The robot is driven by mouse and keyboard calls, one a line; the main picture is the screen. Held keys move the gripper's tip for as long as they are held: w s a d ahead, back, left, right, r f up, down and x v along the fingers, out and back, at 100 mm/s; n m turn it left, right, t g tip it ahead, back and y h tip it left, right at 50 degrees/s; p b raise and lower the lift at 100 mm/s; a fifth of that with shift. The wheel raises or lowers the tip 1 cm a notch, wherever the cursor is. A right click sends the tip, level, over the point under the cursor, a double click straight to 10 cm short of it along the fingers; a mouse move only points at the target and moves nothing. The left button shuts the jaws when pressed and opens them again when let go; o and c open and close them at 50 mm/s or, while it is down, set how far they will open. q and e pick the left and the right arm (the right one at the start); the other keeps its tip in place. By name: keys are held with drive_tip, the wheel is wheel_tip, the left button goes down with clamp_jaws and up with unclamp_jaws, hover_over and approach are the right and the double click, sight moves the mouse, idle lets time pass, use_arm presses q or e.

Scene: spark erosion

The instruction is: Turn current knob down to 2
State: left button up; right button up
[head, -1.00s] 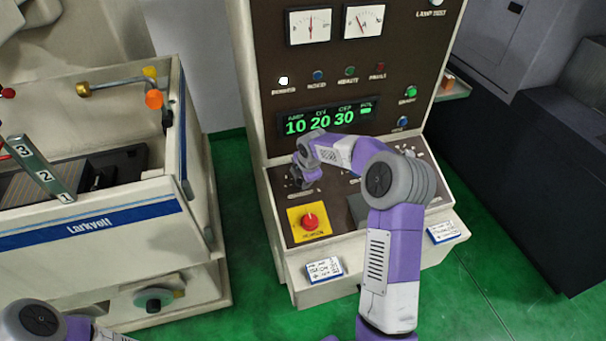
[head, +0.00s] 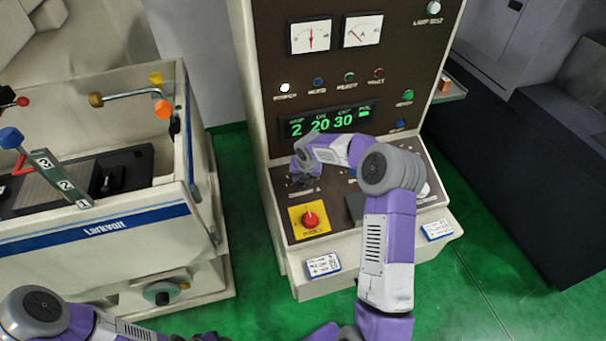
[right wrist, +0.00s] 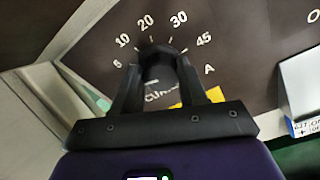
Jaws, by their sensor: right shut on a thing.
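The current knob (right wrist: 158,66) is a black knob on the dark panel, seen in the right wrist view inside an arc of marks up to 45 A. My right gripper (head: 303,182) is at the lower left of the sloped panel. It is shut on the knob, one finger on each side. The gripper hides the knob in the head view and part of the lower dial in the wrist view. The green display (head: 328,121) reads 2, 20, 30, with 2 under AMP. My left arm enters at the lower left; its gripper is out of the picture.
A red knob on a yellow plate (head: 295,223) sits just below my right gripper. A machine tank (head: 95,228) with an orange-tipped lever stands at left, a dark cabinet at right. Green floor lies between.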

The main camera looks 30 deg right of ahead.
drive_tip(key=shift+r+n+p, duration=0.1)
drive_tip(key=shift+n+p, duration=0.5)
drive_tip(key=shift+n, duration=1)
drive_tip(key=o, duration=1.1)
drive_tip(key=shift+c, duration=0.2)
drive_tip(key=v, duration=0.7)
drive_tip(key=shift+r+b, duration=0.25)
drive_tip(key=shift+b, duration=0.1)
